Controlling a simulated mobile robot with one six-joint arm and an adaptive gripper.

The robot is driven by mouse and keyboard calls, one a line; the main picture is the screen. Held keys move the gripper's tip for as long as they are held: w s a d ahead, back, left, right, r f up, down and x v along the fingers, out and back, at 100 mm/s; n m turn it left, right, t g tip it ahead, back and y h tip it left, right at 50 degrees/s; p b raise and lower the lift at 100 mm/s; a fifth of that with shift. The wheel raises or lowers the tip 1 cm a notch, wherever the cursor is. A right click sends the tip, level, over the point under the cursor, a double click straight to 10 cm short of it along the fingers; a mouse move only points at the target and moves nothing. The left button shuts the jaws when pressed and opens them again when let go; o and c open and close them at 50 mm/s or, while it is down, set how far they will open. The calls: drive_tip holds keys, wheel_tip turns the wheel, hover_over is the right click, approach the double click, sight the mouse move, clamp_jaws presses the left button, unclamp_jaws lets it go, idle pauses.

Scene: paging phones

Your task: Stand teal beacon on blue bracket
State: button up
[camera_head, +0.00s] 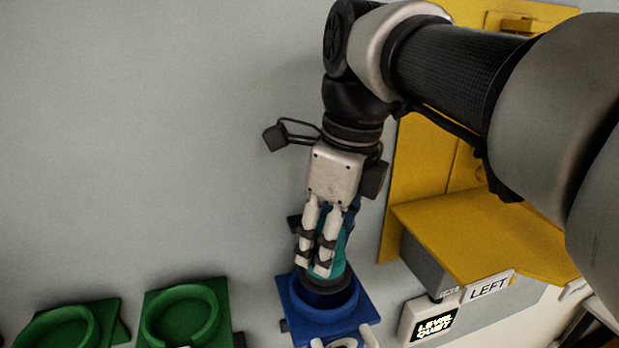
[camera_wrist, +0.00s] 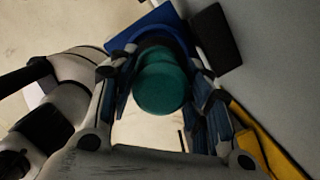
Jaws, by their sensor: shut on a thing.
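The teal beacon (camera_head: 339,262) is upright between the fingers of my gripper (camera_head: 319,262), which is shut on it. Its dark base sits at the ring of the blue bracket (camera_head: 333,319), in or just over the opening; I cannot tell whether it touches the bracket. In the wrist view the beacon's rounded teal top (camera_wrist: 161,85) shows between my gripper's fingers (camera_wrist: 160,100), with part of the blue bracket (camera_wrist: 165,17) behind it. The fingers hide part of the beacon's side.
Two green ring brackets (camera_head: 183,314) (camera_head: 62,332) are on the wall to the left. A yellow panel with a shelf (camera_head: 480,232) stands close on the right, above a "LEFT" label (camera_head: 489,287) and a small sign box (camera_head: 430,321). The grey wall at left is clear.

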drive_tip(key=shift+f, duration=2.15)
drive_tip(key=shift+f, duration=0.15)
drive_tip(key=o, duration=1.4)
drive_tip(key=shift+b, duration=0.3)
drive_tip(key=r, duration=0.4)
drive_tip(key=d+r+p, duration=0.1)
drive_tip(key=r, duration=0.3)
drive_tip(key=s+r, duration=0.1)
drive_tip(key=r, duration=0.3)
drive_tip(key=shift+d+p, duration=0.3)
drive_tip(key=shift+p, duration=0.05)
